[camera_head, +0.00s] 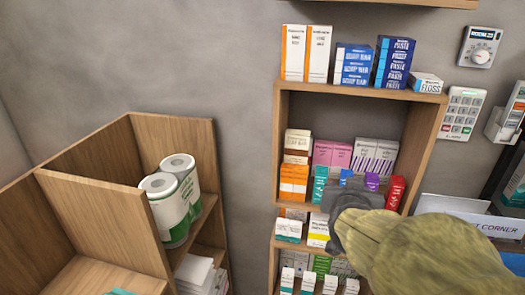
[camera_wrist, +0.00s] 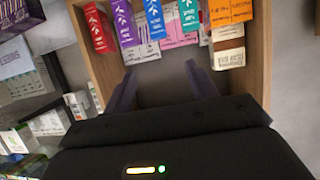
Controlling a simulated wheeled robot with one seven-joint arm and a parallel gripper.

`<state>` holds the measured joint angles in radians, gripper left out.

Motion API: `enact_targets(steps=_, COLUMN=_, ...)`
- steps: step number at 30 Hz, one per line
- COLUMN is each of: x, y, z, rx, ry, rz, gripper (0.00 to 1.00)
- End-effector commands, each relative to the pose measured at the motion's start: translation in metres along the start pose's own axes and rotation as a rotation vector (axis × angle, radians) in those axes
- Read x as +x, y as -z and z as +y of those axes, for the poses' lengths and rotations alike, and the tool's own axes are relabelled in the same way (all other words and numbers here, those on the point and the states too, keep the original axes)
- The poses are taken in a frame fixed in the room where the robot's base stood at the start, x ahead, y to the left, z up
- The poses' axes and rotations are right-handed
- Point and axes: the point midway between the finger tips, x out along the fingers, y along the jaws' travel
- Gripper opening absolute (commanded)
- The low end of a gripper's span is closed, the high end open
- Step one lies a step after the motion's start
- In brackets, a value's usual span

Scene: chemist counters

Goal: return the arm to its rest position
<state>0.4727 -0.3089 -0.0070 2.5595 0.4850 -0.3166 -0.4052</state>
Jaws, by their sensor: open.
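My gripper (camera_head: 345,205) is in front of the shelf unit (camera_head: 431,125) on the wall in the head view, near its middle shelf. The arm behind it, in a tan sleeve, enters from the lower right. In the wrist view my gripper (camera_wrist: 160,92) has two dark fingers spread apart with nothing between them. The gripper hides part of the middle and lower shelves in the head view. I cannot tell whether the fingertips touch the shelf.
Boxes stand close by: a red box (camera_head: 395,193), pink boxes (camera_head: 331,155) and an orange-and-white box (camera_head: 294,181). Left is a wooden cabinet (camera_head: 105,150) with paper rolls (camera_head: 172,198). A keypad (camera_head: 462,113) and thermostat (camera_head: 480,46) are on the wall at right. Bare wall separates cabinet and shelf.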

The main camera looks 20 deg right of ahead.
Motion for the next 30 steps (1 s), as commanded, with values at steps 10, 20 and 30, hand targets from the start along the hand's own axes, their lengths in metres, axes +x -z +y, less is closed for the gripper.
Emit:
enact_targets(steps=10, x=0.001, y=-0.002, z=-0.003, rx=-0.004, ry=0.008, rz=-0.009, gripper=0.58)
enact_targets(steps=20, x=0.002, y=-0.098, z=-0.097, rx=-0.160, ry=0.286, rz=-0.380, gripper=0.58)
enact_targets(steps=30, x=-0.055, y=-0.223, z=-0.143, rx=-0.490, ry=0.430, rz=-0.894, gripper=0.58)
